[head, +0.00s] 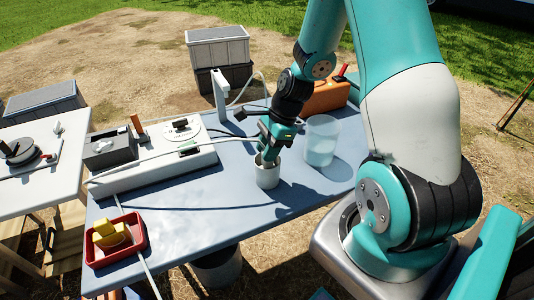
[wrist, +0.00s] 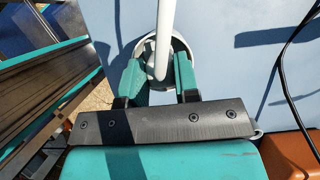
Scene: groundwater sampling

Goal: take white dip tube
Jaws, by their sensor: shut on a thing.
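The cup's round rim (wrist: 185,47) shows behind the tube and fingers. In the head view a thin white tube (head: 222,139) runs from the left toward my gripper. The tube's lower end is hidden by the gripper.
A clear beaker (head: 321,142) stands close right of my gripper, with an orange case (head: 325,97) behind it. A white console (head: 160,162) and a red tray (head: 115,240) with a yellow object are at left. The table's front middle (head: 215,215) is clear.

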